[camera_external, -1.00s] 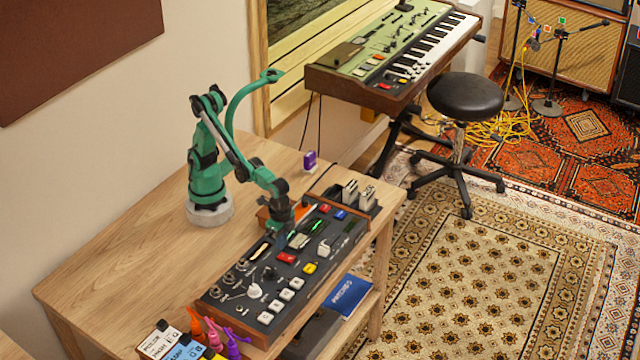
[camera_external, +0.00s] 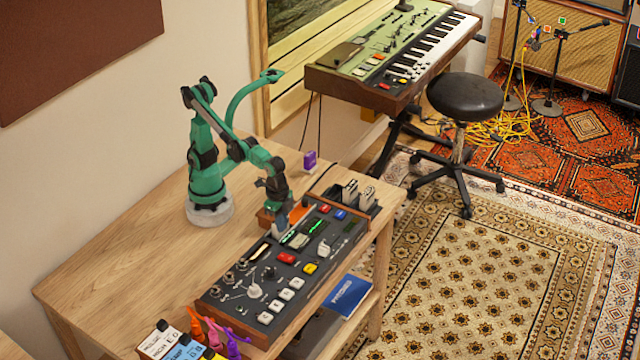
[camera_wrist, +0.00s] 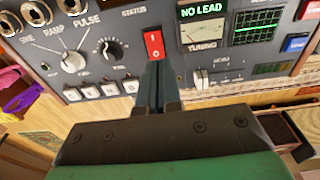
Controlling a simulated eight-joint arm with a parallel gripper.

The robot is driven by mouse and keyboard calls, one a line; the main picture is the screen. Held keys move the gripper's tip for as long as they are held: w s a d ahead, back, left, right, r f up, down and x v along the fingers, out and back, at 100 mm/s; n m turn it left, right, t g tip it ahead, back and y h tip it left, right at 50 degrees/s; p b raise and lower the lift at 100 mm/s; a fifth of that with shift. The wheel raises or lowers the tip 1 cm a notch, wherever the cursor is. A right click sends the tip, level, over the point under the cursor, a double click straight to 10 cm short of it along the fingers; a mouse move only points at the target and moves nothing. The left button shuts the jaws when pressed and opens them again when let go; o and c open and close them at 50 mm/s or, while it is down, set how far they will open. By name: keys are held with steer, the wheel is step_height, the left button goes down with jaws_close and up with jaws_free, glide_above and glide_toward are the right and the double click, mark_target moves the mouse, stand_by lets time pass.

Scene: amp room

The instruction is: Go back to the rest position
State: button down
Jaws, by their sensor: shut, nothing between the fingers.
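My gripper (camera_external: 279,233) points down over the upper left part of the dark, wood-sided control panel (camera_external: 262,292) on the table. My arm is green and dark grey, bent at the elbow. In the wrist view the two fingers (camera_wrist: 158,80) are pressed together with nothing between them. Their tips appear just below a red rocker switch (camera_wrist: 154,44) and partly overlap its lower edge in the picture. I cannot tell whether they touch the panel.
The panel carries knobs, white buttons, a green "NO LEAD" display (camera_wrist: 203,12) and a tuning meter (camera_wrist: 202,32). A purple object (camera_external: 310,161) stands behind it; colourful clamps (camera_external: 215,335) lie at the front. The table's left part (camera_external: 120,245) is clear.

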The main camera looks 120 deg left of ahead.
steer(key=s+a+t, duration=0.1)
steer(key=a, duration=0.1)
steer(key=s+a+t, duration=0.3)
steer(key=a+t, duration=0.1)
steer(key=shift+s+r, duration=0.35)
steer(key=shift+s, duration=0.05)
steer(key=shift+s+a+f+t, duration=0.2)
steer(key=shift+s+a+t, duration=0.2)
steer(key=shift+t, duration=0.3)
